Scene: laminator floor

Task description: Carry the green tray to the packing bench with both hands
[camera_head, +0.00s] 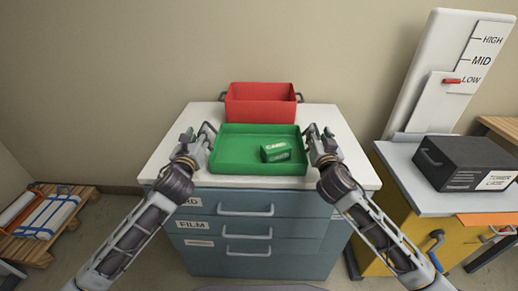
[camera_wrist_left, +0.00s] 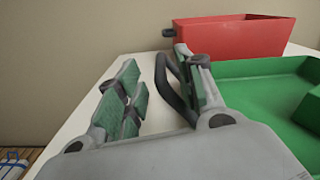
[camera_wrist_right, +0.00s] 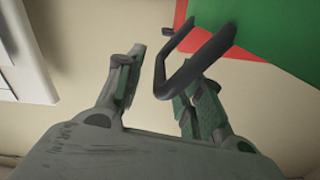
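The green tray (camera_head: 258,168) sits on the white top of a grey-blue drawer cabinet, with a small green box (camera_head: 276,151) lying in it. My left gripper (camera_head: 197,142) is at the tray's left side. In the left wrist view its fingers (camera_wrist_left: 165,95) are apart, with the dark left handle (camera_wrist_left: 177,92) between them, nearer the tray-side finger. My right gripper (camera_head: 322,147) is at the right side. In the right wrist view its fingers (camera_wrist_right: 158,95) are apart, with the dark right handle (camera_wrist_right: 190,68) reaching between them. I cannot tell which surface is the packing bench.
A red tray (camera_head: 260,104) stands just behind the green one on the cabinet top (camera_head: 164,160). To the right, a yellow-sided table holds a black toner case (camera_head: 466,163) and a tall white panel (camera_head: 440,70). A wooden pallet (camera_head: 38,252) with rolls lies on the floor at left.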

